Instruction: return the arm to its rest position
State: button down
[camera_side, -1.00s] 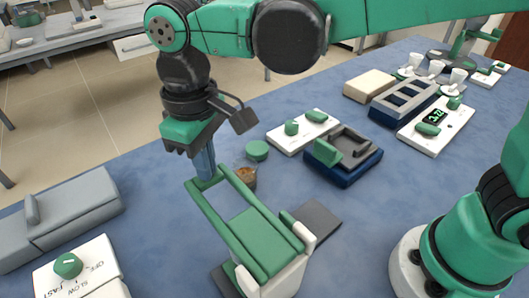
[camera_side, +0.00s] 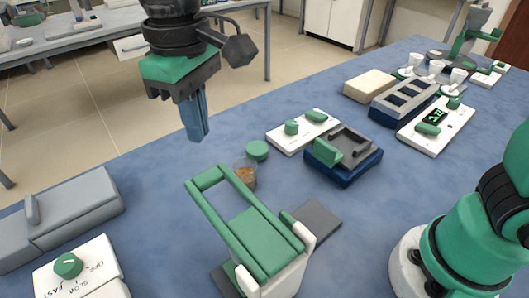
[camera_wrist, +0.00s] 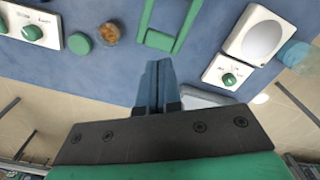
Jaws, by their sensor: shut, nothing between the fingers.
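My gripper (camera_side: 197,138) hangs in the air above the far edge of the blue table (camera_side: 150,165), pointing down. Its blue fingers are together with nothing between them. In the wrist view the shut fingers (camera_wrist: 157,68) show in the middle, over the table's edge. The green-handled frame device (camera_side: 250,225) stands below and nearer the camera, clear of my gripper.
A small jar with brown contents (camera_side: 245,174) and a green lid (camera_side: 257,150) stand behind the frame. A grey box (camera_side: 70,215) and a white knob unit (camera_side: 75,268) are at left. White control units (camera_side: 303,130) and a blue-based device (camera_side: 345,155) stand right.

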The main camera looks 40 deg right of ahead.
jog(key=s+d+f+m+t, duration=0.1)
jog(key=d+f+m+t, duration=0.2)
jog(key=d, duration=0.7)
jog(key=s+d+f+m+t, duration=0.1)
jog(key=d+f+m+t, duration=0.2)
jog(key=d, duration=0.7)
jog(key=shift+s+d+f+t, duration=0.25)
jog(key=shift+s+f+t, duration=0.15)
jog(key=shift+f+t, duration=0.15)
